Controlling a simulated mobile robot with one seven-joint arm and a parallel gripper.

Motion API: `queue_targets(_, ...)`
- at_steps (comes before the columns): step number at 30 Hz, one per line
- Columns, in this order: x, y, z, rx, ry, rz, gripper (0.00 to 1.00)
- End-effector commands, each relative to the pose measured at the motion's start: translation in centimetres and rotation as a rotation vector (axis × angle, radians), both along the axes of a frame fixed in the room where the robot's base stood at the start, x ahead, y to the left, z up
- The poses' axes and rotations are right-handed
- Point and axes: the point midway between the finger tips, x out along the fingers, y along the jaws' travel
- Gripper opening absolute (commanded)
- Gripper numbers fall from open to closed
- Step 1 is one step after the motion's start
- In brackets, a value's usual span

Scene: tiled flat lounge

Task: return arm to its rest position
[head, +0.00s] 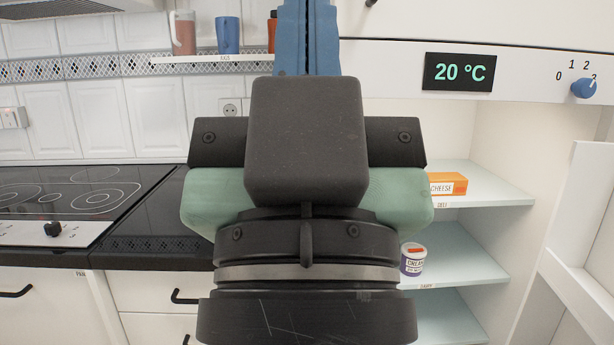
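My arm's end fills the middle of the head view, seen from behind, with a dark block, green sides and black rings. My gripper (308,32) points up and away, with two blue fingers side by side and only a thin dark line between them. It looks shut, and I see nothing held in it. The fingertips run out of the top of the picture. The rest of my arm is mostly out of view, so its whole pose cannot be told.
An open fridge-like cabinet with shelves holds an orange cheese box (447,184) and a cream tub (412,260) at right, under a temperature display (459,72). A black hob (75,199) lies left. A wall shelf (215,59) carries a pink jug (183,33) and a blue cup (228,35).

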Motion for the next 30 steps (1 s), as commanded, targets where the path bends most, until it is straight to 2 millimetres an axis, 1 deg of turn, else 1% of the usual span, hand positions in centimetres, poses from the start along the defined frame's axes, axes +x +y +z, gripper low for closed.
queue_targets(1,0.0,0.0,3.3,0.001,0.001,0.001,0.0)
queue_targets(21,0.1,0.1,23.3,0.001,0.002,0.004,0.0)
queue_targets(25,0.1,0.1,26.5,0.001,0.002,0.004,0.0)
queue_targets(27,0.1,0.1,27.7,0.001,0.002,0.004,0.0)
queue_targets(30,0.1,0.1,28.7,0.001,0.002,0.004,0.0)
